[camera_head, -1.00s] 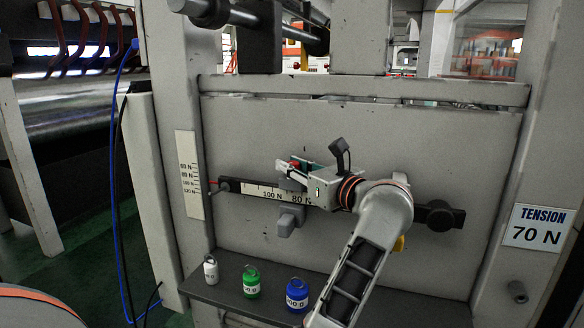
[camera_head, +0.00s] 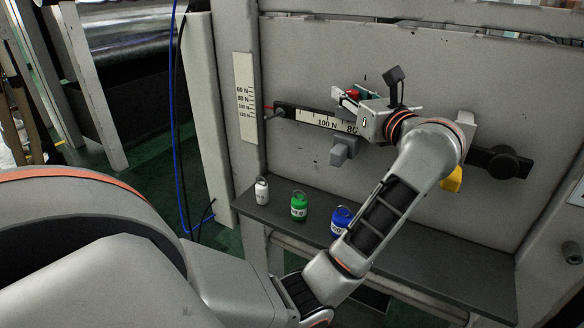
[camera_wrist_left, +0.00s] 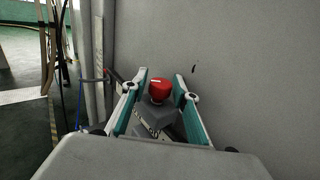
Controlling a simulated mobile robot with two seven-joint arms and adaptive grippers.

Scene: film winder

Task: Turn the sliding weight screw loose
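The sliding weight (camera_head: 343,150) is a grey block at the black scale beam (camera_head: 300,115), near the 80 mark. Its red screw knob (camera_wrist_left: 160,87) stands up from a grey block in the left wrist view. My left gripper (camera_head: 350,98) is above the beam at the weight. In the left wrist view its two teal-lined fingers (camera_wrist_left: 160,95) are spread on either side of the red knob, with gaps visible. In the head view the fingers and the knob overlap, so contact is hard to judge there. My right gripper is not in view.
White (camera_head: 262,190), green (camera_head: 299,207) and blue (camera_head: 341,220) weights stand on a dark shelf (camera_head: 420,250) below the beam. A black round knob (camera_head: 504,163) is at the beam's right end. The grey panel (camera_head: 440,70) is close behind the gripper. Cables hang at left.

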